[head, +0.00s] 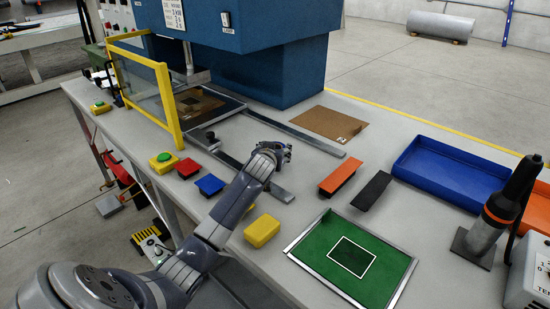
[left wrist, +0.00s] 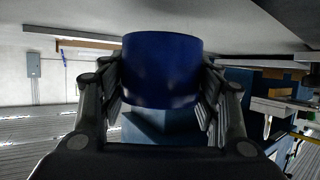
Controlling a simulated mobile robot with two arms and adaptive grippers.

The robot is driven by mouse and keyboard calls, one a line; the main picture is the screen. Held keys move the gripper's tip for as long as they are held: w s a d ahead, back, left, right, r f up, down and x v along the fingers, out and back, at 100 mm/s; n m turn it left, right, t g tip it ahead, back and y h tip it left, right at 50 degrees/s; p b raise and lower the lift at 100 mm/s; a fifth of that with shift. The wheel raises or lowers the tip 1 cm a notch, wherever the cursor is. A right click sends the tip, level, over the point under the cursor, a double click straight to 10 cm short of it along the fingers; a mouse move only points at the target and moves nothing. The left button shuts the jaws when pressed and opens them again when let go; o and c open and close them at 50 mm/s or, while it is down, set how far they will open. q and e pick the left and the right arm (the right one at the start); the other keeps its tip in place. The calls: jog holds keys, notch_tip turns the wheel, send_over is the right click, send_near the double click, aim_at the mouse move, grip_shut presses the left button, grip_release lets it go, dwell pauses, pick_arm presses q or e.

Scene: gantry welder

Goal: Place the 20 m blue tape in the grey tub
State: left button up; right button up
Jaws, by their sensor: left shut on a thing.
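The blue tape (left wrist: 162,70) is a dark blue round shape held between the two fingers of my left gripper (left wrist: 160,95) in the left wrist view. In the head view my left gripper (head: 279,152) is above the grey bench, over the metal rails in front of the blue machine; the tape cannot be made out there. I cannot make out a grey tub in either view. My right gripper is not in view.
The bench (head: 290,225) carries a blue tray (head: 450,175), a green framed mat (head: 325,270), orange (head: 338,178) and black (head: 373,190) blocks, and a yellow block (head: 262,231). A yellow-framed guard (head: 165,105) stands left. A dark tool (head: 500,210) stands right.

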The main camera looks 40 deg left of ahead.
pick_arm(q)
jog(key=shift+f, duration=1.45)
jog(key=shift+f, duration=0.2)
jog(key=o, duration=1.2)
jog(key=shift+c, duration=0.2)
jog(key=shift+s+d+r, duration=0.1)
jog(key=shift+s+r, duration=0.05)
jog(key=shift+r, duration=0.05)
